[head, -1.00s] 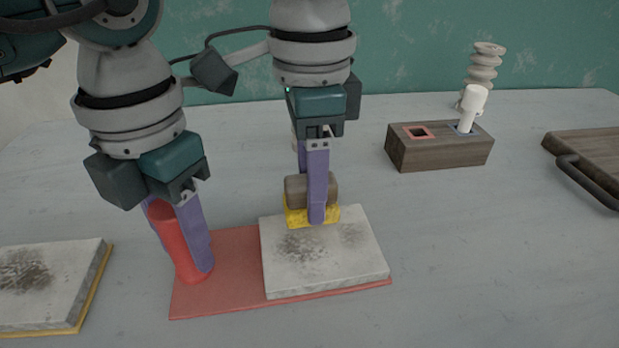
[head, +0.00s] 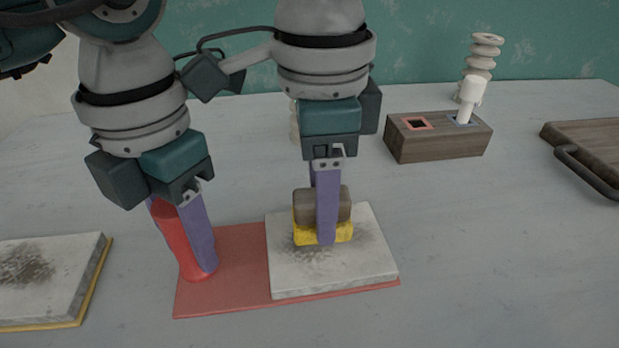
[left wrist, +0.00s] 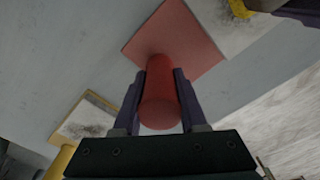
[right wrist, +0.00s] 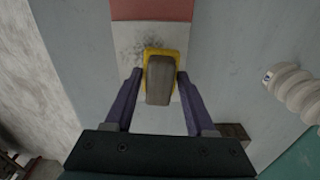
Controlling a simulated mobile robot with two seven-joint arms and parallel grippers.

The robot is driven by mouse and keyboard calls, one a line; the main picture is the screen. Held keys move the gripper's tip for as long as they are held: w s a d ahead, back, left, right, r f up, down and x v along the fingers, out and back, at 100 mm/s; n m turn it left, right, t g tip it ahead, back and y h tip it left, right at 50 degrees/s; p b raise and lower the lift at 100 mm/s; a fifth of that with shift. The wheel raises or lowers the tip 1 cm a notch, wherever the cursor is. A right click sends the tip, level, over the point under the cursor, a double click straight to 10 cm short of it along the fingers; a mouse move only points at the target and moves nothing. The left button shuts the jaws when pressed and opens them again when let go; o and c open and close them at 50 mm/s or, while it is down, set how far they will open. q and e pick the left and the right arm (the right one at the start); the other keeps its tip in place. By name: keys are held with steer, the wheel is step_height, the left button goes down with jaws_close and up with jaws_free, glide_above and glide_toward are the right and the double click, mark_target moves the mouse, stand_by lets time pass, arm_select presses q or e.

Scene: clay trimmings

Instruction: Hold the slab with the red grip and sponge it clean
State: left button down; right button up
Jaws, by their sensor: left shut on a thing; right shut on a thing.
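The grey slab (head: 340,277) with a dark smudge lies on the right part of a red mat (head: 240,268). A red grip (head: 176,238) stands upright, slightly tilted, on the mat's left part. My left gripper (head: 200,270) is shut on the red grip, which also shows in the left wrist view (left wrist: 160,98). My right gripper (head: 326,238) is shut on the sponge, which has a brown block top (head: 308,206) and a yellow underside (head: 304,236). The sponge is on the slab, over part of the smudge. In the right wrist view the sponge (right wrist: 160,78) sits between the fingers.
A second smudged slab (head: 50,280) with a yellow edge lies at the left. A wooden block (head: 430,145) with two square-rimmed holes holds a white-handled tool (head: 470,97). A ribbed pale object (head: 482,58) stands behind it. A dark board with a handle (head: 585,150) lies far right.

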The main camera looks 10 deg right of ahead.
steer(key=s+a, duration=0.2)
steer(key=s, duration=0.1)
steer(key=shift+s+a+n+y, duration=0.1)
steer(key=shift+a+n+y, duration=0.05)
steer(key=shift+n+y, duration=0.2)
steer(key=shift+s, duration=0.15)
steer(key=shift+c, duration=0.6)
steer(key=shift+s, duration=1.3)
steer(key=shift+r, duration=3.05)
